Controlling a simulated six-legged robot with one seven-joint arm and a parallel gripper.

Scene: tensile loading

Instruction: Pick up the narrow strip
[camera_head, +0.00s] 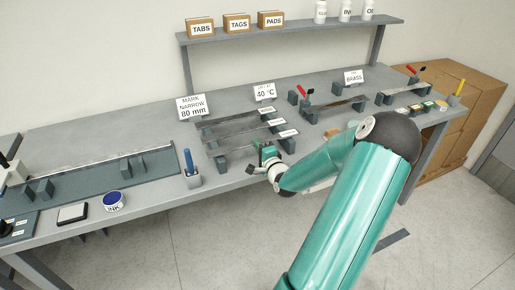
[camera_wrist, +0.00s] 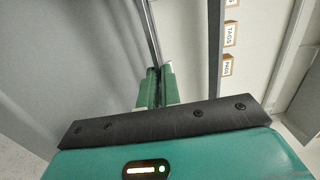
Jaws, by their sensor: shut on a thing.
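My gripper (camera_head: 264,154) is at the front edge of the bench, by the front of the rack of flat metal strips. In the wrist view its two green fingers (camera_wrist: 155,88) are close together, shut on a thin grey strip (camera_wrist: 152,40) that runs up and away between the fingertips. In the head view the held strip is too small and partly hidden to make out clearly. Several other strips (camera_head: 238,126) lie across dark blocks behind my gripper. A sign (camera_head: 192,107) behind them reads "MARK NARROW 80 mm".
Red-handled clamps (camera_head: 304,95) stand to the right. A shelf (camera_head: 300,30) with boxes is above the back.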

